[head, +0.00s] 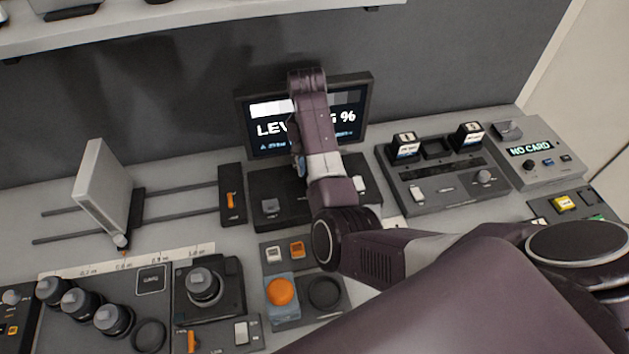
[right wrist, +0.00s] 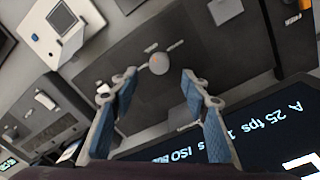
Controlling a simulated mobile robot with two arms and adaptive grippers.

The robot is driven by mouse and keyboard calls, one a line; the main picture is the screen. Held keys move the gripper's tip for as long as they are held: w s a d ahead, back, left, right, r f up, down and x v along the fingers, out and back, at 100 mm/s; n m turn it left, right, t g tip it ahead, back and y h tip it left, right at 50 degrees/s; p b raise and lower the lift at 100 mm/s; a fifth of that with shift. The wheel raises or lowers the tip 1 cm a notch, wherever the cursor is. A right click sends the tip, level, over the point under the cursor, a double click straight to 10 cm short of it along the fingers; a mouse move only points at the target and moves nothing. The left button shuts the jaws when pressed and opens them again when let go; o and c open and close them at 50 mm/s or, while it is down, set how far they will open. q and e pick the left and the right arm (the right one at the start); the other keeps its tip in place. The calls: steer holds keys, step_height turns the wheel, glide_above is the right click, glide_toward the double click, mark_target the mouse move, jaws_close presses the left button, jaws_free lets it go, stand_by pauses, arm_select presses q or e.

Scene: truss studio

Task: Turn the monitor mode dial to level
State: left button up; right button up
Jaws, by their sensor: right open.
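The monitor (head: 262,138) stands at the back centre in the head view, its lit screen reading "LEV…G %" partly behind my right arm. A dark control base (head: 262,185) lies in front of it. In the right wrist view a round grey dial (right wrist: 160,63) sits on this dark panel, with a small light mark near it. In the head view the dial is hidden by my arm. My right gripper (right wrist: 159,76) is open, its blue-padded fingers pointing at the dial from either side; I cannot tell whether they touch it. It also shows in the head view (head: 300,166). My left gripper is not in view.
A white upright panel on rails (head: 103,185) stands left. A console with two card holders (head: 440,190) and a "NO CARD" box (head: 535,155) stand right. An orange button (head: 281,291) and knobs (head: 203,283) lie in front. A shelf (head: 180,18) overhangs the back.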

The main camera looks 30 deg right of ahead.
step_height(320, 180, up, 6)
steer(key=shift+w+a+f, duration=0.1)
steer(key=shift+f, duration=0.1)
stand_by(0.6)
